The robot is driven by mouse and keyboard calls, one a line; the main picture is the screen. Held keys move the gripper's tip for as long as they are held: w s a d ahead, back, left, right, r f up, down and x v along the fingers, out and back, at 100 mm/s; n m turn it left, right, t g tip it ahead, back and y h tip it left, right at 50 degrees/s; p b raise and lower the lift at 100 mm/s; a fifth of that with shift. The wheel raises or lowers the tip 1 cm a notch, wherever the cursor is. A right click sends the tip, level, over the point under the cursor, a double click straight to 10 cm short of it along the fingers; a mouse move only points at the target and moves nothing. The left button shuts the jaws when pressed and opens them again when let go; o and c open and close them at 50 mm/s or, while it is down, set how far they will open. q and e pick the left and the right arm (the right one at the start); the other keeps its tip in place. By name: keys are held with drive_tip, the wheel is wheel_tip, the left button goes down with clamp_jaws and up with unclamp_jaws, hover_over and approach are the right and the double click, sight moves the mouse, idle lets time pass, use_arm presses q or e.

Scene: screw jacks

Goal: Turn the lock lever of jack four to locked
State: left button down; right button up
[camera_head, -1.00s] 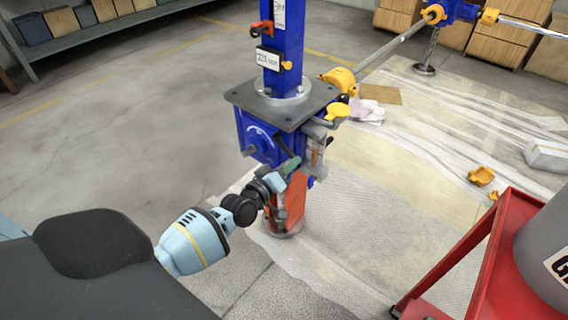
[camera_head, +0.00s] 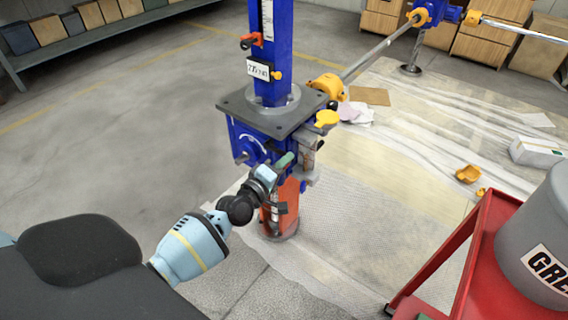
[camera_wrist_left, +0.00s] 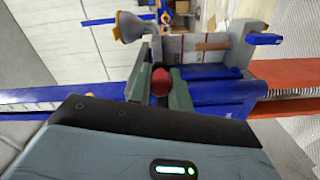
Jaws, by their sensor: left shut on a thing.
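A blue screw jack (camera_head: 248,147) with a grey top plate (camera_head: 240,107) and an orange lower tube (camera_head: 289,192) stands upright in the middle of the head view. A tag hangs on its blue column, too small to read surely. My left gripper (camera_head: 280,166) is at the front of the jack body, below the plate. In the left wrist view, a red lever knob (camera_wrist_left: 161,80) sits between the two green-grey fingers of the gripper, which is shut on it. The rest of that lever is hidden. My right gripper is not in view.
A red cart (camera_head: 470,255) with a grey grease bucket (camera_head: 545,235) stands at the right. A metal shaft (camera_head: 385,48) runs from the jack to another jack behind. Yellow caps (camera_head: 468,174) lie on the sheeted floor. The floor at left is clear.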

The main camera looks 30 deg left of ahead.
use_arm(q)
drive_tip(key=shift+w+r, duration=0.1)
drive_tip(key=shift+r, duration=0.25)
drive_tip(key=c, duration=1.3)
unclamp_jaws()
drive_tip(key=shift+f, duration=0.15)
drive_tip(key=shift+s, duration=0.7)
drive_tip(key=s+p, duration=0.1)
drive_tip(key=s, duration=0.5)
drive_tip(key=shift+s+a, duration=0.25)
drive_tip(key=shift+a, duration=0.05)
